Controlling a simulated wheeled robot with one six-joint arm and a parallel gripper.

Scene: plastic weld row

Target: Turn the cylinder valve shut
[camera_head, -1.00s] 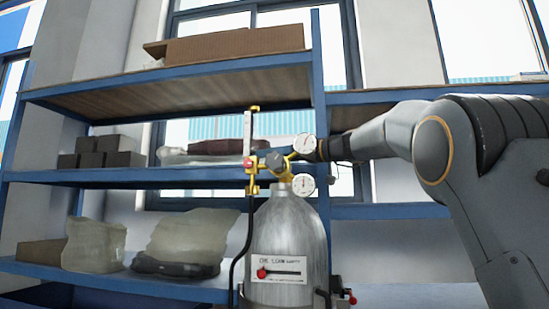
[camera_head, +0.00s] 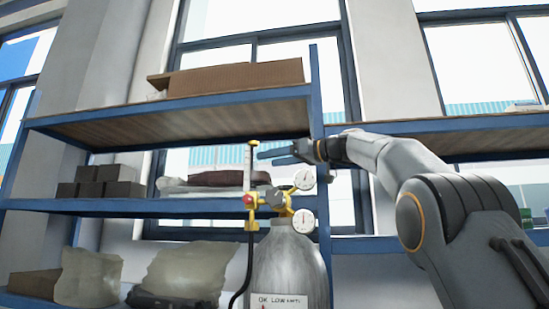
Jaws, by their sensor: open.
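The silver gas cylinder (camera_head: 288,262) stands upright at the bottom centre, its lower part cut off by the frame edge. A brass-yellow valve and regulator assembly sits on its top, with a dark grey knob (camera_head: 275,197) facing me. My gripper (camera_head: 266,157) is above the knob, apart from it, its fingers pointing left. The two fingers are spread and nothing shows between them. From this view I cannot tell how far the valve is turned.
Two white dials (camera_head: 304,179) and an upright flow tube (camera_head: 248,165) crowd the valve. A black hose (camera_head: 243,275) hangs at its left. Behind stands a blue shelf (camera_head: 180,207) with dark boxes (camera_head: 105,180), wrapped bags (camera_head: 183,271) and a cardboard box (camera_head: 235,78).

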